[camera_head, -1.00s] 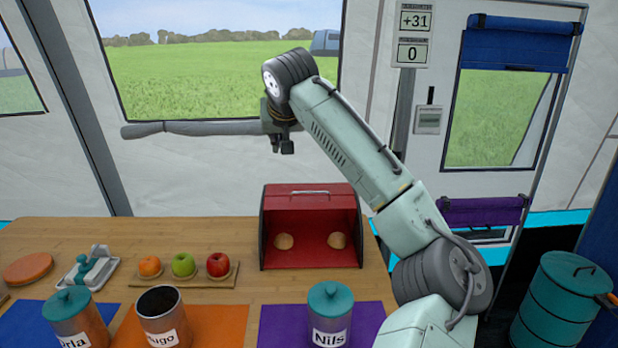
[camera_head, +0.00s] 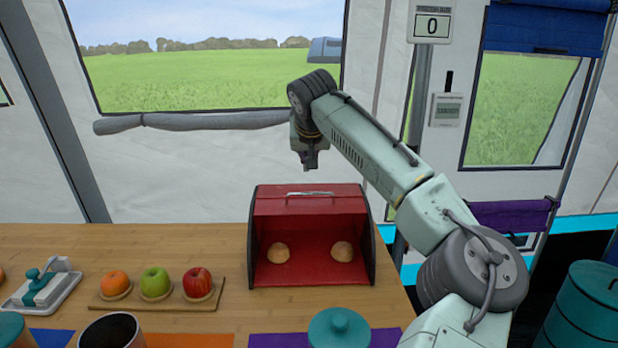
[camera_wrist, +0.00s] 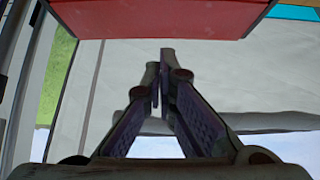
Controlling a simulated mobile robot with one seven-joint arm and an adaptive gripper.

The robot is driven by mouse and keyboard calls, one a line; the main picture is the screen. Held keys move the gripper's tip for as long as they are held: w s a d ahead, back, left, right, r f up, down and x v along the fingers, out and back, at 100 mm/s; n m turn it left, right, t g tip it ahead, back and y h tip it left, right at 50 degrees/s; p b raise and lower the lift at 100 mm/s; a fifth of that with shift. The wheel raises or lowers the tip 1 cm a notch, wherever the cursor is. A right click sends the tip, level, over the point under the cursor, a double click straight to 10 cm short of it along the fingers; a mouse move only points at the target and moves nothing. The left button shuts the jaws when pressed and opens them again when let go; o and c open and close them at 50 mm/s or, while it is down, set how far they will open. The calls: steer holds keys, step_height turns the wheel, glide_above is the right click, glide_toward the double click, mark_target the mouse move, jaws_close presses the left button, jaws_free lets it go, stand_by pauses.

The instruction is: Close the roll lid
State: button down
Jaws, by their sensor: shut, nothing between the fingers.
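The red bread box (camera_head: 313,236) stands on the wooden table with its roll lid up, so its front is open. The lid's metal handle (camera_head: 310,194) lies at the top front edge. Two bread rolls sit inside, a left one (camera_head: 278,253) and a right one (camera_head: 342,251). My gripper (camera_head: 309,166) hangs above the box, just over the handle and apart from it, with its fingers pointing down. In the wrist view my gripper (camera_wrist: 164,60) is shut and empty, and a red part of the box (camera_wrist: 160,15) shows along the top edge.
A board with an orange (camera_head: 115,283), a green apple (camera_head: 155,281) and a red apple (camera_head: 197,281) lies left of the box. A butter dish (camera_head: 42,287) is further left. A teal-lidded jar (camera_head: 339,328) stands in front of the box.

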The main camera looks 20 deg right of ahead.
mark_target(309, 203)
steer(key=x, duration=0.4)
steer(key=shift+r+p, duration=0.1)
steer(key=shift+p, duration=0.3)
steer(key=shift+s+a+f, duration=0.1)
steer(key=shift+s+f, duration=0.25)
steer(key=shift+s, duration=0.15)
steer(key=shift+s+a+f, duration=0.15)
steer(key=shift+s+f, duration=0.2)
steer(key=shift+s, duration=0.2)
steer(key=shift+s+a+f, duration=0.25)
steer(key=shift+s+f, duration=0.1)
steer(key=shift+s, duration=0.2)
